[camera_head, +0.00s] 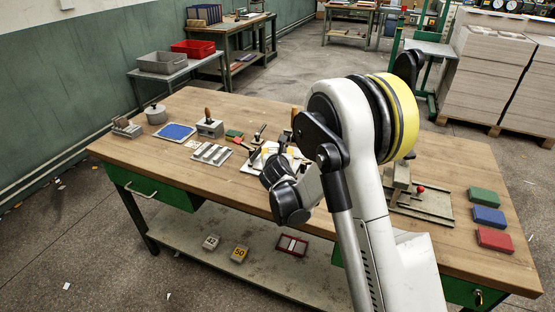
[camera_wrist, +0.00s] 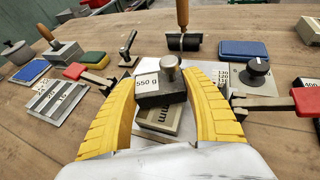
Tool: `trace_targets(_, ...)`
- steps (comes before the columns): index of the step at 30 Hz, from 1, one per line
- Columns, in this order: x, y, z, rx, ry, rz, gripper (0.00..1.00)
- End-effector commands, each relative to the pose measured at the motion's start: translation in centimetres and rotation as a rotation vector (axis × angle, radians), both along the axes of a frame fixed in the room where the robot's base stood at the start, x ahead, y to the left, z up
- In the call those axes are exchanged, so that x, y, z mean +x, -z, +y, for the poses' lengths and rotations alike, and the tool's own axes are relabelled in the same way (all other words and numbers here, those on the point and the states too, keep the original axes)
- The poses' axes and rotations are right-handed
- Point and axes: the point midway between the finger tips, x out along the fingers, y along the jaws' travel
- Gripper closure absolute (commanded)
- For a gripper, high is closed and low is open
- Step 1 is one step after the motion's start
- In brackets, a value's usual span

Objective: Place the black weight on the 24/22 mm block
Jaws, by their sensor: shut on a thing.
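The black weight (camera_wrist: 150,98), with a "550 g" label and a metal knob on top, is between the yellow fingers of my gripper (camera_wrist: 160,80) in the wrist view. The fingers are shut on its sides. A grey block (camera_wrist: 158,117) with a partly covered "mm" marking lies directly below the weight, turned at a different angle. I cannot tell whether the weight touches it, and its full number is hidden. In the head view my arm hides most of the gripper, the weight and the block.
Red-handled clamps (camera_wrist: 90,74) flank the block, one on each side. A grey slotted plate (camera_wrist: 58,100) lies left and a round black knob (camera_wrist: 258,66) right. In the head view, green, blue and red blocks (camera_head: 488,216) line the right end of the wooden table (camera_head: 330,222).

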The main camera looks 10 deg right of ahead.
Motion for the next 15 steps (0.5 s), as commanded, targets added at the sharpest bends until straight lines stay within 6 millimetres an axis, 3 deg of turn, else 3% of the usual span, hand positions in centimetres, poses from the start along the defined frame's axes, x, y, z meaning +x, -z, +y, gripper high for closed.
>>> trace_targets(2,0.02,1.15,0.00,0.000,-0.001,-0.001,0.85)
trace_targets(12,0.01,1.23,-0.01,0.000,-0.001,-0.001,0.85)
trace_targets(13,-0.01,1.22,-0.03,0.000,0.000,0.000,0.35)
trace_targets(15,-0.01,1.19,-0.03,0.000,0.000,0.000,0.22)
